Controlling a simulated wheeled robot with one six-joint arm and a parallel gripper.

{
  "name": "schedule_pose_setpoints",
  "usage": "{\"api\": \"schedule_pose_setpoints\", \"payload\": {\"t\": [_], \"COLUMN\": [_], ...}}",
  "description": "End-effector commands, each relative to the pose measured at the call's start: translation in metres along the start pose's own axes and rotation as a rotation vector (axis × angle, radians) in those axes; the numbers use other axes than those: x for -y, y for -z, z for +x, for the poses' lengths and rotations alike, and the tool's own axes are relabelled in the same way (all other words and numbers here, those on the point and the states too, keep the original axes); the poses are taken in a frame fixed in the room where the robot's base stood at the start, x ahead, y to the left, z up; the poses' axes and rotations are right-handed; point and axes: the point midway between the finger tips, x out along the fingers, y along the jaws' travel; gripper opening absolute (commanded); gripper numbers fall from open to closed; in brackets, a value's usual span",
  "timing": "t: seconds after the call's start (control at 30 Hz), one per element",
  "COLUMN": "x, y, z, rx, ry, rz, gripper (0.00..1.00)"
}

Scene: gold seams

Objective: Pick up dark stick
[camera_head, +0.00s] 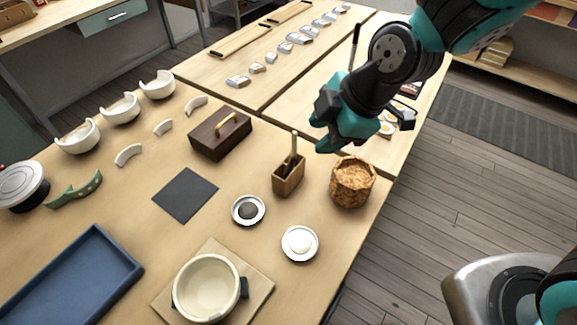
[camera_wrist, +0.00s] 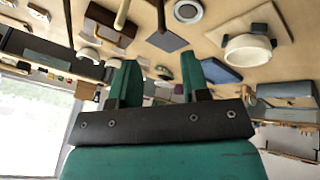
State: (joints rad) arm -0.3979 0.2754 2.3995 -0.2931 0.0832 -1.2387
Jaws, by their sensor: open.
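A small wooden holder (camera_head: 288,180) stands upright near the table's right side, with a tan stick (camera_head: 294,146) rising from it and a darker, shorter piece beside that. In the wrist view a thin dark stick (camera_wrist: 160,14) shows at the top edge, right of a thicker tan stick (camera_wrist: 122,14); their lower ends are out of frame. A thin black upright stick (camera_head: 356,42) also shows behind my arm, its base hidden. My gripper (camera_head: 320,130) is open above and right of the holder in the picture. Its two teal fingers (camera_wrist: 157,64) are apart with nothing between them.
A cork-like pot (camera_head: 352,184) stands just below my gripper. A dark box with a gold handle (camera_head: 220,135) is left of the holder. Two small dishes (camera_head: 300,244) (camera_head: 248,210), a cream bowl (camera_head: 207,288) and a blue tray (camera_head: 75,275) lie nearer.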

Motion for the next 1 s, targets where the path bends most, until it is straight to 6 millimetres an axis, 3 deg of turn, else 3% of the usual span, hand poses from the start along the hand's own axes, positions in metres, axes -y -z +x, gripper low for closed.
{"api": "schedule_pose_setpoints", "payload": {"t": [0.1, 0.3, 0.53, 0.8, 1.0], "x": [0.001, 0.000, 0.000, 0.002, 0.002], "y": [0.000, 0.001, 0.002, 0.007, 0.007], "z": [0.027, 0.058, 0.072, 0.108, 0.119], "rx": [0.001, 0.001, 0.000, 0.000, -0.001], "ry": [0.006, 0.003, 0.002, 0.003, 0.000], "rz": [0.001, 0.002, 0.002, 0.002, 0.003], "gripper": [0.43, 0.43, 0.43, 0.43, 0.43]}}
